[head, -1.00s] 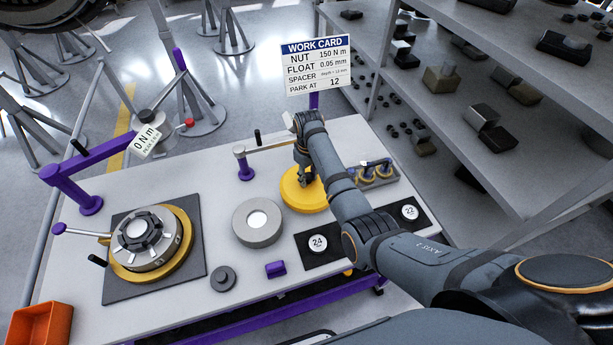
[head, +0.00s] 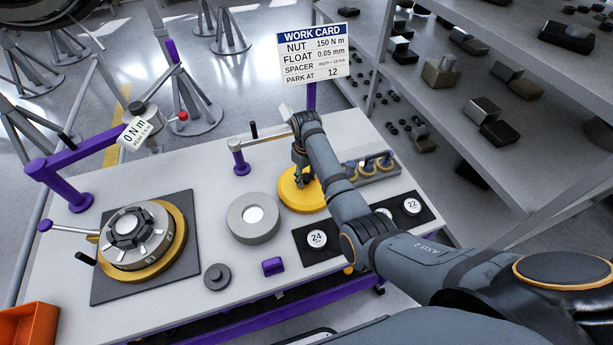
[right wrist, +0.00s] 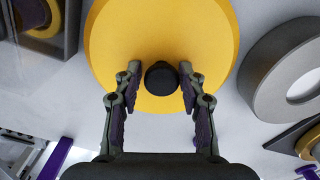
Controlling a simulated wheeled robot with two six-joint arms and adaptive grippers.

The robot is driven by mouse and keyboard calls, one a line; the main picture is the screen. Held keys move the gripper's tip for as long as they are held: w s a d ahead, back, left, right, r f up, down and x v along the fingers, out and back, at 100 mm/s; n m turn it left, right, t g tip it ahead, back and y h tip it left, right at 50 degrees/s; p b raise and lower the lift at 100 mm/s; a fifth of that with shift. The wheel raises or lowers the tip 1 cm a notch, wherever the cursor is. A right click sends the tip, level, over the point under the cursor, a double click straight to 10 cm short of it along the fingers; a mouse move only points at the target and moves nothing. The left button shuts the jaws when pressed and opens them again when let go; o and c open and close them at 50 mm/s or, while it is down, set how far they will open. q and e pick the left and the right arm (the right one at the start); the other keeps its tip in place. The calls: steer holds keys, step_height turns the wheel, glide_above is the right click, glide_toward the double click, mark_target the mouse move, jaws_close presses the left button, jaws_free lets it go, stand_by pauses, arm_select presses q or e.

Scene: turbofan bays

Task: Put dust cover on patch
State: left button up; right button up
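A round yellow cover (head: 292,203) with a black knob (right wrist: 162,78) lies flat on the white table; I take it as the dust cover. My right gripper (head: 303,180) is over it. In the right wrist view my right gripper (right wrist: 160,76) has its two fingers on either side of the knob, with a narrow gap showing at each side. No part is lifted. Two dark patches lie in front of the cover, one with a round 24 label (head: 317,239) and one with a round 22 label (head: 412,206). My left gripper is not in view.
A grey ring (head: 253,218) stands just left of the cover. A grey holder (head: 380,173) with yellow-ringed parts stands to its right. A bearing assembly (head: 135,232) sits on a dark mat at left. A purple block (head: 273,266) and a grey knobbed disc (head: 217,277) lie near the front edge.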

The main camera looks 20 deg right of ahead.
mark_target(306, 176)
steer(key=shift+o, duration=0.6)
steer(key=shift+r, duration=0.3)
step_height(306, 176, up, 9)
steer(key=shift+r+b, duration=0.1)
steer(key=shift+b, duration=0.7)
arm_select(q)
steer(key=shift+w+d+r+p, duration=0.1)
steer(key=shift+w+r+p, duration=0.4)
steer(key=shift+p, duration=0.7)
arm_select(e)
step_height(306, 176, up, 3)
steer(key=shift+f, duration=0.15)
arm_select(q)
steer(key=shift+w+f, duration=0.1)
arm_select(e)
steer(key=shift+f, duration=0.1)
